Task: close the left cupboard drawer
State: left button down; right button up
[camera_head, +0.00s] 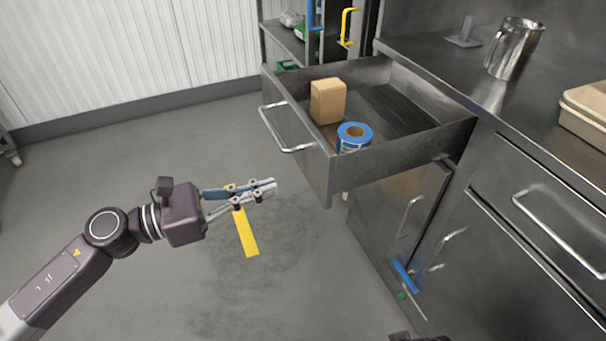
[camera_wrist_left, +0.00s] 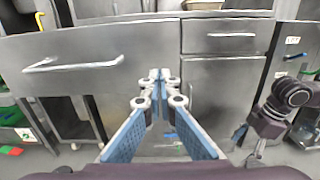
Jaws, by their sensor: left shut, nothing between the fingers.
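The left cupboard drawer (camera_head: 300,140) is pulled well out in the head view, with a bar handle (camera_head: 285,130) on its front.
A metal counter (camera_head: 450,75) carries a steel jug (camera_head: 514,47) and a beige container (camera_head: 585,112). Closed drawers and doors with handles (camera_head: 558,235) are at the right. A shelf rack (camera_head: 290,40) stands behind the drawer.

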aim_at(317, 173)
pick_arm(q)
jog(key=p+x, duration=0.1)
jog(key=x, duration=0.5)
jog(key=shift+d+r, duration=0.1)
jog(key=shift+d, duration=0.2)
jog(key=shift+x, duration=0.75)
pick_arm(e)
jog(key=shift+f, duration=2.45)
pick_arm(q)
jog(key=shift+w, duration=0.15)
